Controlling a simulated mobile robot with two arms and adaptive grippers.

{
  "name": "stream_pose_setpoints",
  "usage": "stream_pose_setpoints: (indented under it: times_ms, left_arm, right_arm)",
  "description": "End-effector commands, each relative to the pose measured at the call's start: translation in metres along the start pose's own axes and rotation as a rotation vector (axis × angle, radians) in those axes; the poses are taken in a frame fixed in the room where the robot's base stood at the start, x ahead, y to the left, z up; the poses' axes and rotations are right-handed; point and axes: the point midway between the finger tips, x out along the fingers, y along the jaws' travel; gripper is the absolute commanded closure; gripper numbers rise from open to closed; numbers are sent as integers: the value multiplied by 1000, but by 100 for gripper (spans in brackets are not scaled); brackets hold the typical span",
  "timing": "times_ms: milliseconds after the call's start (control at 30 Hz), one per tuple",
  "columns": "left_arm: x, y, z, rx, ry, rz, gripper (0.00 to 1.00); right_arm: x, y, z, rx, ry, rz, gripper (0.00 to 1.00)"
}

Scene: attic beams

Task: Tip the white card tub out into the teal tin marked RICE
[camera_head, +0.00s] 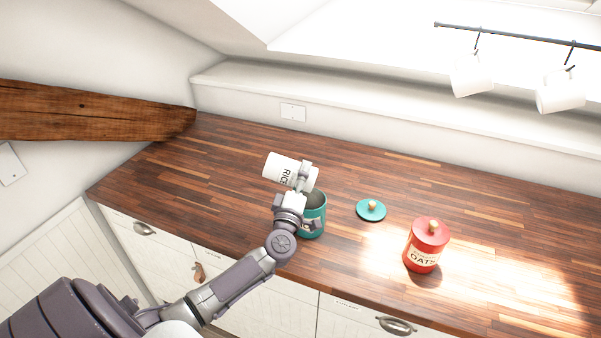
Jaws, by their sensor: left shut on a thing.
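The white card tub (281,167) is marked RICE and lies tilted on its side in the air, its right end lower. My left gripper (303,178) is shut on the tub near that right end. The tub is held above the teal tin (317,221), which stands upright and open on the worktop. Its mouth shows dark. My gripper and wrist hide the tin's left side and most of its label. I cannot see anything pouring. My right gripper is not in view.
A teal lid (364,213) with a wooden knob lies right of the tin. A red OATS tin (424,252) with its lid on stands further right. White mugs (471,76) hang from a rail at top right. The worktop's left part (190,165) is clear.

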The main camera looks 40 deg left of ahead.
Motion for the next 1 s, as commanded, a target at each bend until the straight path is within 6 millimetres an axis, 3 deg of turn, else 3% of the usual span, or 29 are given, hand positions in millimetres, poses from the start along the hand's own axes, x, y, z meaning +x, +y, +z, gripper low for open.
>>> stream_pose_setpoints:
  times_ms: [1000]
  left_arm:
    - [2,9,12,295,-71,0,68]
  right_arm:
    - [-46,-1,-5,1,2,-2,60]
